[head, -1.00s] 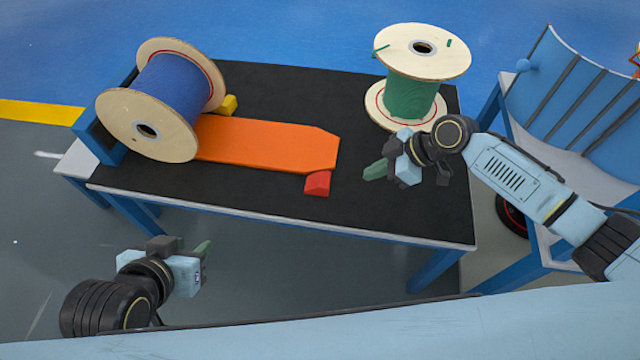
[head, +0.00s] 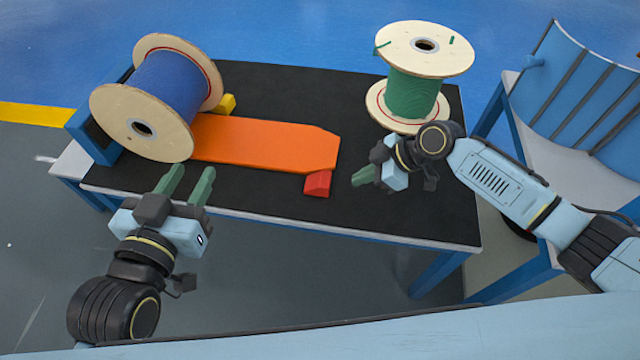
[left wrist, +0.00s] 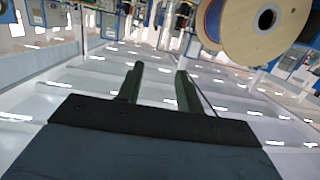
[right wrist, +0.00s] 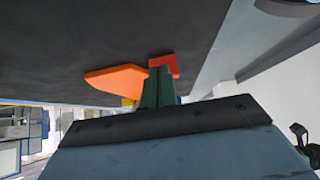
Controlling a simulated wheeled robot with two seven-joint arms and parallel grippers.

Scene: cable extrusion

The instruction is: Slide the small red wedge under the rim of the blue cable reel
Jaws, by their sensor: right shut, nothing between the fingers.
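The small red wedge (head: 317,183) lies on the black table top against the near right corner of the orange ramp; it also shows in the right wrist view (right wrist: 165,64). The blue cable reel (head: 170,92), with wooden flanges, lies on its side at the table's left end; its flange shows in the left wrist view (left wrist: 262,25). My right gripper (head: 358,178) is shut and empty, to the right of the wedge and apart from it. My left gripper (head: 188,180) is open and empty, in front of the table's near edge below the reel.
The orange ramp (head: 260,143) runs from the reel to mid-table. A yellow wedge (head: 227,103) sits by the reel's far flange. A green reel (head: 412,92) stands upright at the back right. The black table top (head: 400,215) is clear at front right.

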